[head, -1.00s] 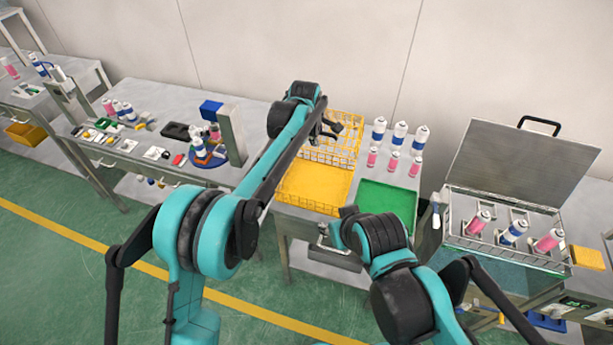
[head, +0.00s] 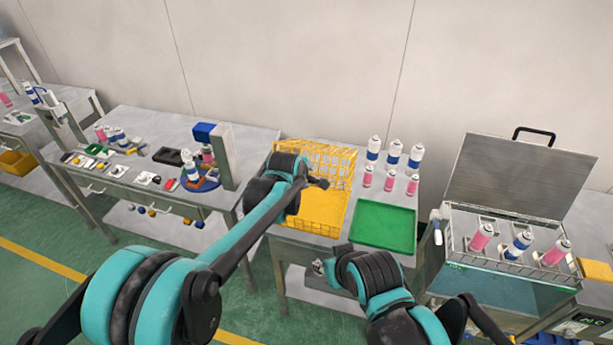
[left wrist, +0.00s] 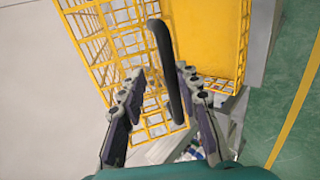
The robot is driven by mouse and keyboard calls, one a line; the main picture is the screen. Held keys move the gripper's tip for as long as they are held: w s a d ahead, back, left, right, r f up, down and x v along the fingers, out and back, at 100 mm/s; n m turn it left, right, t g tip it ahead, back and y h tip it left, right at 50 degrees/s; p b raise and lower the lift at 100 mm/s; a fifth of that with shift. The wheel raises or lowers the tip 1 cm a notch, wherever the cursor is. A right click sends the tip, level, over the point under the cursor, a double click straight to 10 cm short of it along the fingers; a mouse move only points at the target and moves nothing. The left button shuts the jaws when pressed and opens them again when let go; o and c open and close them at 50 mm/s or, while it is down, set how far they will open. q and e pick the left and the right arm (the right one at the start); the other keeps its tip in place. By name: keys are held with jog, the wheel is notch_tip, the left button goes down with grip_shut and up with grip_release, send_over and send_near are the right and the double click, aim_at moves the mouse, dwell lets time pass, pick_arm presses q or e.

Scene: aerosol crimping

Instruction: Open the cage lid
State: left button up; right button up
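The yellow wire cage (head: 322,212) stands on the middle table, with its solid yellow floor exposed at the front. A yellow mesh panel (head: 328,156), which looks like the lid, stands raised at the back; its exact angle is unclear. In the left wrist view the mesh (left wrist: 92,45) lies left of the yellow floor (left wrist: 212,40). A black curved handle (left wrist: 168,75) runs between the fingers of my left gripper (left wrist: 162,72). These fingers are apart, and the left one has a gap to the handle.
A green tray (head: 385,225) lies right of the cage, with several cans (head: 394,153) behind it. A press with a blue top (head: 213,140) stands left. A tank with an open metal lid (head: 520,175) holds cans at the right.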

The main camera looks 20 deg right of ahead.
pick_arm(q)
jog(key=p+v, duration=0.3)
jog(key=v, duration=0.6)
jog(key=shift+p, duration=0.35)
jog(key=shift+f, duration=0.2)
jog(key=shift+s+a, duration=0.1)
dwell(0.4)
